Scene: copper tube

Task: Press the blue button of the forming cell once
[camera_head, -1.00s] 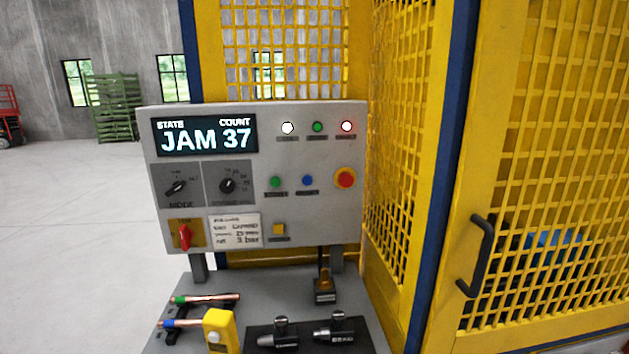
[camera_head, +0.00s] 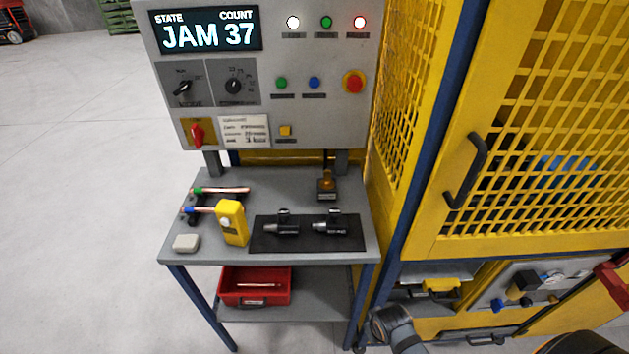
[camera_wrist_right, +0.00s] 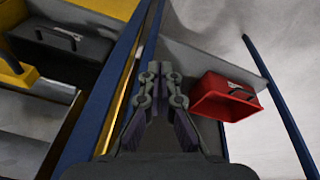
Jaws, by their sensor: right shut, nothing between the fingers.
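The blue button (camera_head: 314,83) is on the grey control panel (camera_head: 350,125), between a green button (camera_head: 281,84) and a red emergency stop on a yellow ring (camera_head: 354,82). The panel's display (camera_head: 206,32) reads JAM 37. My right gripper (camera_wrist_right: 160,72) shows in the right wrist view with its fingers together and nothing between them. It is low, near the red bin on the lower shelf, well away from the button. Part of my right arm shows at the bottom of the head view. My left gripper is out of view.
The table (camera_head: 195,254) below the panel holds copper tubes (camera_head: 222,190), a yellow device (camera_head: 231,222) and a black mat (camera_head: 255,244) with two tools. A red bin (camera_head: 228,298) sits on the lower shelf. The yellow mesh cage (camera_head: 415,245) stands right.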

